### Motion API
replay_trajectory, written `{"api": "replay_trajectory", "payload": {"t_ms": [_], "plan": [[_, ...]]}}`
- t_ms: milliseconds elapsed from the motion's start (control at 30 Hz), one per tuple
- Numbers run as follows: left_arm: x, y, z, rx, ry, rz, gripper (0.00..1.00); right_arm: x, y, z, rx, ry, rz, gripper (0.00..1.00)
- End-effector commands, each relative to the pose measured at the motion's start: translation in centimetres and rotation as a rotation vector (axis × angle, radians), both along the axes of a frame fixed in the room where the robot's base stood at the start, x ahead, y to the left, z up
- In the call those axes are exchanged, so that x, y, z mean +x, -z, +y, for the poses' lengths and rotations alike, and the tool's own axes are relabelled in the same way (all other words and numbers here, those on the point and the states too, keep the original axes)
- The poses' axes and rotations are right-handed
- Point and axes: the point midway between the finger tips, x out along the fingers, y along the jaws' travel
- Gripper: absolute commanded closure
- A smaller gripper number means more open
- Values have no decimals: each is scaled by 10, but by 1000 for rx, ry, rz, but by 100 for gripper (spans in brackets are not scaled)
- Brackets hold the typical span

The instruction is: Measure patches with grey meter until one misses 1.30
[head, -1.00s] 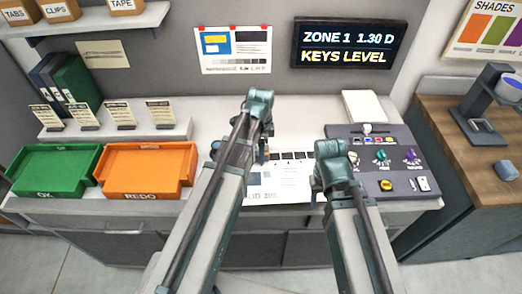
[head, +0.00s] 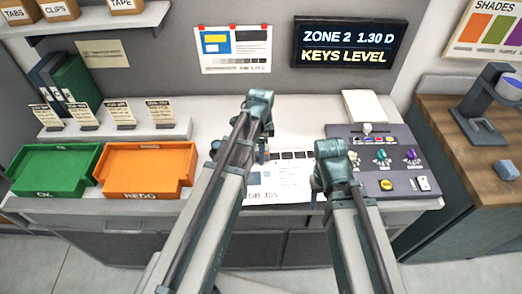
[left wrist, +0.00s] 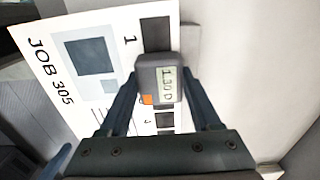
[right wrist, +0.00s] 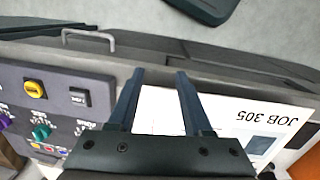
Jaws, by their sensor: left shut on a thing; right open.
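My left gripper (left wrist: 158,80) is shut on the grey meter (left wrist: 172,62), which has an orange mark and a small display reading 1.30 D. The meter sits over the patch row of the JOB 305 sheet (left wrist: 60,45), just past the dark patch marked 1 (left wrist: 155,33); it hides what is under it. More dark patches (left wrist: 165,120) show on its near side. The sheet also lies on the bench in the head view (head: 290,190). My right gripper (right wrist: 160,75) is open and empty above the bench's front edge. The wall display (head: 347,45) reads ZONE 2 1.30 D, KEYS LEVEL.
A green OK tray (head: 50,172) and an orange REDO tray (head: 147,168) stand at the left, with small cards behind them. A control panel (head: 375,165) with knobs and a yellow button is at the right. A white pad (head: 365,105) lies behind it.

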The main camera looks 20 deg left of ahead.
Motion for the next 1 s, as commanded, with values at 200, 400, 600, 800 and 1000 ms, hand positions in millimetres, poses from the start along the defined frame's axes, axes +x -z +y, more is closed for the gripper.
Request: {"api": "replay_trajectory", "payload": {"t_ms": [200,400,600,800,1000], "plan": [[0,-16,0,0,0,0,96,0,-16,0,0,0,0,50],[0,-30,0,0,0,0,96,0,-30,0,0,0,0,50],[0,-29,0,0,0,0,96,0,-29,0,0,0,0,50],[0,-29,0,0,0,0,96,0,-29,0,0,0,0,50],[0,-29,0,0,0,0,96,0,-29,0,0,0,0,50]]}}
